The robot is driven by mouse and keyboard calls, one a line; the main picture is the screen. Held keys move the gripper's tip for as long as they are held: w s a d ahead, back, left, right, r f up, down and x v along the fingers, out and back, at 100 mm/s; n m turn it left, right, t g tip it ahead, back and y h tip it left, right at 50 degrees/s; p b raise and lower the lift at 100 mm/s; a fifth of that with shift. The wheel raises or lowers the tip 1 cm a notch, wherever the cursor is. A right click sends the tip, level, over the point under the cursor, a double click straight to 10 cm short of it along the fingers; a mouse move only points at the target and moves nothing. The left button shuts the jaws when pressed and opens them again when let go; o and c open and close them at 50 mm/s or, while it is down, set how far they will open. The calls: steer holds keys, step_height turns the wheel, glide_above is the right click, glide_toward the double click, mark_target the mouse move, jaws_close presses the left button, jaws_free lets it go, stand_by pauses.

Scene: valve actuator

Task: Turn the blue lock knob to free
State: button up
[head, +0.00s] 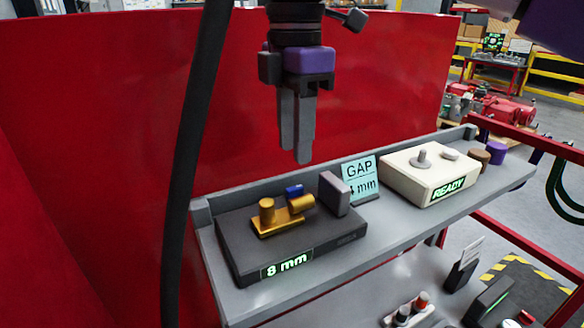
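The blue lock knob (293,190) is small and sits at the back of a gold fitting, partly hidden behind it. The gold fitting (277,224) has an upright round post at its left and a cylinder lying at its right. It rests on a dark box (235,238) whose front display reads 8 mm. My gripper (296,155) points down above the shelf, higher in the picture than the blue knob and apart from it. Its two fingers overlap in this view, so their spacing is unclear. I see nothing held between them.
A grey block (334,193) stands at the dark box's right end, beside a GAP 4 mm card (361,180). A cream box (425,170) marked READY, a brown cylinder (480,158) and a purple one (496,152) stand farther right on the grey shelf (400,232). A red panel (110,110) rises behind.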

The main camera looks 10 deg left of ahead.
mark_target(294, 188)
steer(key=shift+f+p, duration=0.8)
steer(key=shift+f, duration=2.7)
steer(key=shift+c, duration=0.2)
jaws_close()
